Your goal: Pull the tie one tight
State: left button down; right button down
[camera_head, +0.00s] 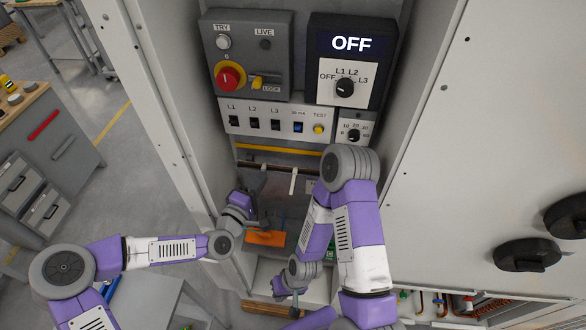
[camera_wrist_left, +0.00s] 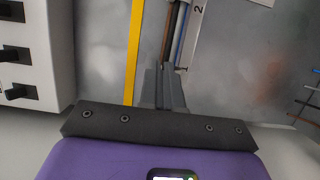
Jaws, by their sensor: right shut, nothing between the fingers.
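A dark and brown cable bundle (camera_head: 275,169) runs across the cabinet below the yellow strip. A white tie (camera_head: 293,181) hangs on it, right of my left gripper (camera_head: 262,184). In the left wrist view, the bundle (camera_wrist_left: 178,38) runs up from the fingers (camera_wrist_left: 164,85), beside a white strip marked "2" (camera_wrist_left: 191,35). The left fingers are close together at the bundle; whether they hold anything is hidden. I cannot make out tie one; the fingers may cover it. My right gripper (camera_head: 294,303) is low at the cabinet bottom, shut and empty, away from the bundle.
Above are the switch row (camera_head: 275,124), the red and yellow isolator knob (camera_head: 229,78) and a display reading "OFF" (camera_head: 351,43). An orange object (camera_head: 265,239) lies below the bundle. The cabinet's left wall (camera_head: 166,110) and white right panel (camera_head: 480,150) flank the opening.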

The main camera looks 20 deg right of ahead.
pick_arm(q)
jog(key=shift+s+a, duration=0.6)
jog(key=shift+s, duration=0.3)
jog(key=c, duration=1.3)
grip_release()
jog(key=shift+s+a+b, duration=0.15)
jog(key=shift+s+a, duration=0.4)
jog(key=shift+s, duration=0.3)
jog(key=shift+s+a+b, duration=0.2)
jog(key=shift+s+a, duration=0.4)
jog(key=shift+s, duration=0.2)
jog(key=shift+s+a+b, duration=0.15)
jog(key=shift+s+a, duration=0.4)
jog(key=shift+s, duration=0.3)
